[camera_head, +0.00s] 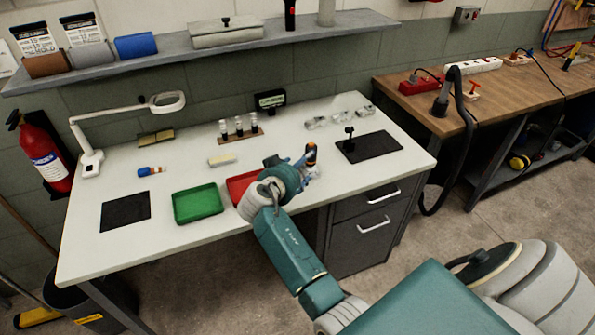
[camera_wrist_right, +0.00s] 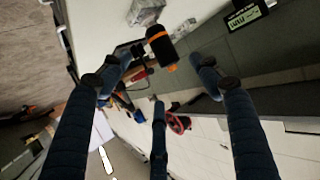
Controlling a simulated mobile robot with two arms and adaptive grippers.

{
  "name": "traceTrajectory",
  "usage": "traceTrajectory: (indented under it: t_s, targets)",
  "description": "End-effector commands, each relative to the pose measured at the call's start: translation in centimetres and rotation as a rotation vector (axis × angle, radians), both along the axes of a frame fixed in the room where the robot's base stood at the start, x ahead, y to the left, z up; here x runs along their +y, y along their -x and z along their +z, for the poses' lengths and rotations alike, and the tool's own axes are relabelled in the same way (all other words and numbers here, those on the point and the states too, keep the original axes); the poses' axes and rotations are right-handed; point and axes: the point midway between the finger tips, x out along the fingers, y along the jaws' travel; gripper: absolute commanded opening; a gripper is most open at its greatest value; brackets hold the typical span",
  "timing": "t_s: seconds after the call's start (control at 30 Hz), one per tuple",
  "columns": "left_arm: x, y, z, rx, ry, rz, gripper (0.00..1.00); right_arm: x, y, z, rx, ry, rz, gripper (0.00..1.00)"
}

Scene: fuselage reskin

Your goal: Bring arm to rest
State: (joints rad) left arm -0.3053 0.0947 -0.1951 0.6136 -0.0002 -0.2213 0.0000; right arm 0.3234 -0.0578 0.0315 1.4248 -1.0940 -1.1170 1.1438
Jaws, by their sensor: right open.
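My right arm reaches in from the lower right in the head view, over the white workbench (camera_head: 105,240). My right gripper (camera_head: 309,166) is above the bench, right of the red tray. Its blue fingers are spread in the right wrist view (camera_wrist_right: 160,72). A black cylindrical item with an orange band (camera_head: 311,155) shows beside the fingertips; it also appears between and beyond the fingers in the wrist view (camera_wrist_right: 160,45). I cannot tell whether the fingers touch it. My left gripper is not in view.
A green tray (camera_head: 198,204) and a partly hidden red tray (camera_head: 240,185) lie near the front edge. A vial rack (camera_head: 240,133), a black mat with a small stand (camera_head: 370,147) and a magnifier lamp (camera_head: 135,108) occupy the bench. The left front of the bench is mostly clear.

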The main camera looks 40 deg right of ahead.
Motion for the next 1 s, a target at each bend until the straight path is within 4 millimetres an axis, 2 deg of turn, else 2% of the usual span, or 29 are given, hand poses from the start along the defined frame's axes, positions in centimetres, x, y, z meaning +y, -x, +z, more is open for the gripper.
traceTrajectory:
  t_s: [0.33,0.67,0.77,0.83,0.93,1.0]
  targets:
    - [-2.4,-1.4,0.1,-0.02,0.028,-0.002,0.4,-0.1,-0.1,0.1,0.0,0.0,0.0,0.63]
    - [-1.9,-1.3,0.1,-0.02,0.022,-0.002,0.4,-0.1,0.5,-0.3,0.013,-0.006,0.003,0.63]
    - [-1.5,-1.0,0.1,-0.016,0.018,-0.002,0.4,0.2,3.0,-2.3,0.081,-0.03,0.025,0.63]
    - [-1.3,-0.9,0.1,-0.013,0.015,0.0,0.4,0.9,6.0,-4.3,0.167,-0.062,0.067,0.63]
    - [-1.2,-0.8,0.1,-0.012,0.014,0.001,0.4,3.3,11.8,-7.6,0.331,-0.131,0.185,0.63]
    - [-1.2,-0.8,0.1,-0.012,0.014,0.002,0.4,5.9,15.9,-9.3,0.451,-0.181,0.304,0.63]
